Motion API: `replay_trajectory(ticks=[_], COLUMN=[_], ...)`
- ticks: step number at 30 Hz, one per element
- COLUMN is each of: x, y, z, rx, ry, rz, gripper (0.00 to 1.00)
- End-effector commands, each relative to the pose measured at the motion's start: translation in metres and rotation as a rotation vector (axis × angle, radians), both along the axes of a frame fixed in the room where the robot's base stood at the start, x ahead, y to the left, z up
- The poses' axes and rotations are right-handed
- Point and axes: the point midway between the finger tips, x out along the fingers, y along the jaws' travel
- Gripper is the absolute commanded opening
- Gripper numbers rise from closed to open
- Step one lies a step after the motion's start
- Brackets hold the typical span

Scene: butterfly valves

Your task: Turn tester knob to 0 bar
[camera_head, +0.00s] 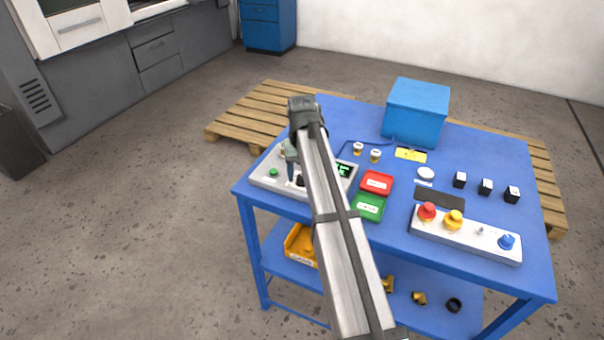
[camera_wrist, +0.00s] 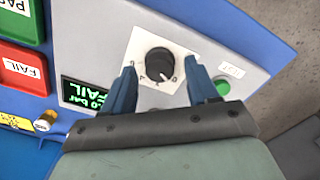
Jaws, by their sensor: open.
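The tester (camera_head: 263,181) is a grey panel at the left end of the blue table, partly hidden by my arm in the head view. Its black round knob (camera_wrist: 158,61) sits on a white dial plate (camera_wrist: 141,42) with small scale marks, some hidden; I cannot read the setting surely. My gripper (camera_wrist: 160,68) is open, with one blue finger on each side of the knob and visible gaps to it. In the head view my gripper (camera_head: 290,158) points down over the tester. The green display (camera_wrist: 85,97) reads "FAIL" under a partly hidden bar value.
A green button (camera_wrist: 222,87) lies right of the knob in the wrist view. Red (camera_head: 376,183) and green (camera_head: 369,207) trays stand beside the tester. A blue box (camera_head: 417,110), small black blocks and a control panel (camera_head: 466,240) occupy the right side of the table.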

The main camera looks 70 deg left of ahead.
Motion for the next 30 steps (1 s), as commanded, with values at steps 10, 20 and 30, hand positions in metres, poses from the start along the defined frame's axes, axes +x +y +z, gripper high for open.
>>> replay_trajectory(ticks=[10,20,30], x=[0.000,0.000,0.000], y=[0.002,0.001,0.000], z=[0.065,0.115,0.129], rx=[0.003,0.001,0.000], ry=[-0.001,0.000,0.000], rz=[0.000,0.000,0.000], gripper=[0.59,0.59,0.59])
